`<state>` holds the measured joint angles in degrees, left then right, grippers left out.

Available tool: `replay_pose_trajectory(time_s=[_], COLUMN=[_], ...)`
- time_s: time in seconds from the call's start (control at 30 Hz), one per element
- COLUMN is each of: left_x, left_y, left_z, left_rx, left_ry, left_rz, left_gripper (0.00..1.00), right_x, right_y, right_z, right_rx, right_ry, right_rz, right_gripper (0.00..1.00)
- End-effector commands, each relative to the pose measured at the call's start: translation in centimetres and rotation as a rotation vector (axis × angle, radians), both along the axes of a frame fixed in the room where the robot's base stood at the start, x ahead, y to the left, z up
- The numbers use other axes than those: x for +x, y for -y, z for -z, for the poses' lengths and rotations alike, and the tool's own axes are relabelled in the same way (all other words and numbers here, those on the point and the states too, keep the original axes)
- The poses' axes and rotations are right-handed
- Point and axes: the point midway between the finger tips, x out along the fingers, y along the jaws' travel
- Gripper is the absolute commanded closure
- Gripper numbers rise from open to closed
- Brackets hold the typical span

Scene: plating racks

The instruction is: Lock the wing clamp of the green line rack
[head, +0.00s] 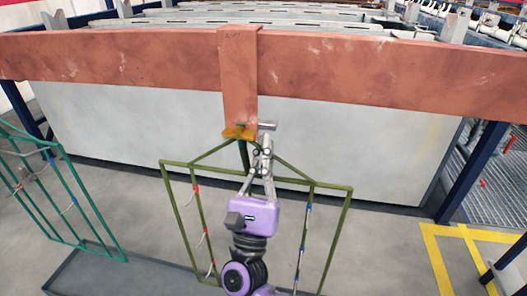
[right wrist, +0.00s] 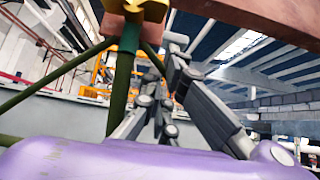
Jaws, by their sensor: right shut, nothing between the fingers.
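An olive-green rack (head: 340,230) hangs at the centre from a copper-coloured bar (head: 130,62). Its yellow-orange clamp block (head: 238,134) sits at the lower end of the bar's middle upright. The block also shows at the top of the right wrist view (right wrist: 152,10). A short grey crosspiece (head: 267,125), seemingly the clamp's wing, lies at the block's right side. My right gripper (head: 266,140) is shut and empty, its tips close to this crosspiece; I cannot tell whether they touch. In the right wrist view, its fingers (right wrist: 176,60) point up beside the rack's stem. My left gripper is out of view.
A teal-green rack (head: 58,150) hangs at the left. A large grey tank wall (head: 120,125) stands behind the racks. A low dark-grey ledge (head: 130,275) runs below. Yellow floor markings (head: 435,258) and blue posts (head: 470,172) are at the right.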

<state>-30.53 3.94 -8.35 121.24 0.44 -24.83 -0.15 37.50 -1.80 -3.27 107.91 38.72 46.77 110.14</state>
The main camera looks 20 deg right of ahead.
Motion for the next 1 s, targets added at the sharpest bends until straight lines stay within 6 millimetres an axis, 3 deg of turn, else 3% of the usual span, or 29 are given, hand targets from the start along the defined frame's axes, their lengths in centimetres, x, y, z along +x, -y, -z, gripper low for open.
replay_pose_trajectory(time_s=[1.0], left_x=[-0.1], left_y=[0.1], left_z=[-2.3], left_rx=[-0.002], left_ry=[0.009], left_rz=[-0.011], left_gripper=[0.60], right_x=[-0.5], right_y=[0.8], right_z=[-0.9], right_rx=[-0.145], right_ry=[-0.096], right_rz=[0.000], right_gripper=[1.00])
